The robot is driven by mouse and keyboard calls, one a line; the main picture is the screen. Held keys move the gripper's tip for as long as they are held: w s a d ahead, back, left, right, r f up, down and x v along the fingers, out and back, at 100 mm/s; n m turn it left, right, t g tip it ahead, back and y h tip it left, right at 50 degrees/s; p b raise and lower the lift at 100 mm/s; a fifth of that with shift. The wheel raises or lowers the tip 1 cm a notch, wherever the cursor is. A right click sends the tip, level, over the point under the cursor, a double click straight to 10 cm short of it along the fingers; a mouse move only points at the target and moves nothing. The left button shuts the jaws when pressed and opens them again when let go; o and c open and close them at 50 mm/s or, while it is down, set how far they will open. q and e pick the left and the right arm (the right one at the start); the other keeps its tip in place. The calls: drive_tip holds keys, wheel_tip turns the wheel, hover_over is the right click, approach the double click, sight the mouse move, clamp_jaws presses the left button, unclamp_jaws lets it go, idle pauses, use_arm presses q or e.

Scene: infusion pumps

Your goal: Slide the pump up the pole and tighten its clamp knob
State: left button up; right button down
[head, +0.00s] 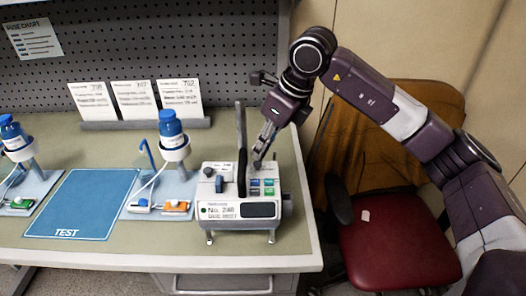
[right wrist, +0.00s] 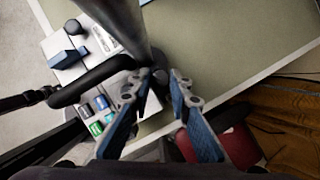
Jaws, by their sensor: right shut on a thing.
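The pump (head: 240,211) is a white box with a dark display, coloured buttons and a black handle (right wrist: 84,87). It stands low at the bench's front edge. A grey pole (head: 240,130) rises behind it; in the right wrist view the pole (right wrist: 118,28) runs past the handle. My right gripper (head: 262,150) reaches down behind the pump's top, right of the pole. Its blue-padded fingers (right wrist: 160,80) close around a small dark part beside the pole, apparently the clamp knob (right wrist: 160,75), mostly hidden by the fingertips. My left gripper is not in view.
A blue TEST mat (head: 68,205) lies left of the pump. Stands with blue-capped bottles (head: 172,128) and coloured clips are on the bench. Printed cards (head: 134,100) stand before a pegboard. A red chair (head: 390,250) is to the right, under my arm.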

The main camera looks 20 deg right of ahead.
drive_tip(key=shift+a+m+t+h+b, duration=0.1)
drive_tip(key=shift+m+t+h+b, duration=0.45)
drive_tip(key=shift+m, duration=0.75)
drive_tip(key=shift+r, duration=0.1)
drive_tip(key=c, duration=1.8)
unclamp_jaws()
drive_tip(key=shift+o, duration=0.2)
drive_tip(key=shift+s, duration=0.1)
drive_tip(key=v, duration=0.8)
